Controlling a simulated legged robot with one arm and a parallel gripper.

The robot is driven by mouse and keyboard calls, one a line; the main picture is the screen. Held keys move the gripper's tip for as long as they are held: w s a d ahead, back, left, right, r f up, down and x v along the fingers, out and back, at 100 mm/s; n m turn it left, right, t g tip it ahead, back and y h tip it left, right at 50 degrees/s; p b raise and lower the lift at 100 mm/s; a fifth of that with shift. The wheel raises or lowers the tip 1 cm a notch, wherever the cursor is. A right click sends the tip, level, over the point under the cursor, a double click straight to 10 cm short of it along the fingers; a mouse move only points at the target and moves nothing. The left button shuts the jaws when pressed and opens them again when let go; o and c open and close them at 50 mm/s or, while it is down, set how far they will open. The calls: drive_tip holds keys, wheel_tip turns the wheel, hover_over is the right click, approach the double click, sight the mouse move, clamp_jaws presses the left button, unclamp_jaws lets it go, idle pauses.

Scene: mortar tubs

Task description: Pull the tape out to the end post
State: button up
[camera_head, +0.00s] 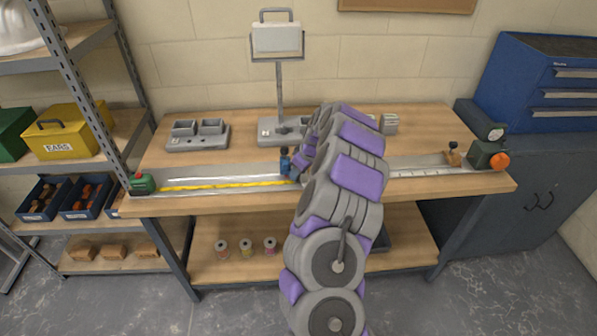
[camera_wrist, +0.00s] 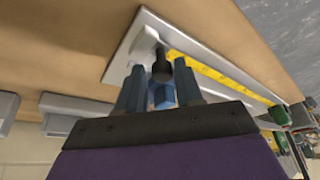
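The yellow tape (camera_head: 225,185) runs from its green case (camera_head: 144,183) at the bench's left end to my gripper near mid-bench. It shows in the wrist view (camera_wrist: 205,75), leading back to the green case (camera_wrist: 278,114). My gripper (camera_wrist: 160,75) has its two blue fingers close on either side of a small blue piece with a black knob (camera_wrist: 162,62), the puller at the tape's free end. In the head view the puller (camera_head: 285,160) is beside my gripper. A green end post (camera_head: 485,156) with an orange knob stands at the bench's right end.
A brown stop (camera_head: 453,157) with a dark knob stands on the rail (camera_head: 425,172) before the end post. A grey tray (camera_head: 197,137) and a lamp (camera_head: 277,40) stand behind the rail. My arm hides the rail's middle.

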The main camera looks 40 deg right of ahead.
drive_tip(key=p+v, duration=0.3)
drive_tip(key=v, duration=1.4)
drive_tip(key=shift+d, duration=0.2)
drive_tip(key=shift+a+r, duration=0.1)
drive_tip(key=shift+r, duration=0.05)
drive_tip(key=a+r+n+y, duration=0.1)
drive_tip(key=a+r, duration=0.1)
drive_tip(key=a, duration=0.5)
drive_tip(key=a+r, duration=0.3)
drive_tip(key=a, duration=0.4)
drive_tip(key=s+a+r+g, duration=0.1)
drive_tip(key=s+a, duration=0.3)
drive_tip(key=a, duration=0.4)
drive_tip(key=s+a+r+g, duration=0.2)
drive_tip(key=s+a, duration=0.2)
drive_tip(key=a, duration=0.5)
drive_tip(key=s+a+f+m+g, duration=0.1)
drive_tip(key=s+a, duration=0.3)
drive_tip(key=s, duration=0.8)
drive_tip(key=s+a+f+m+g+h, duration=0.1)
drive_tip(key=s+a+f+g, duration=0.1)
drive_tip(key=s, duration=1.1)
drive_tip(key=shift+a+f+m+h, duration=0.35)
drive_tip(key=shift+a+f, duration=0.2)
drive_tip(key=shift+a, duration=0.35)
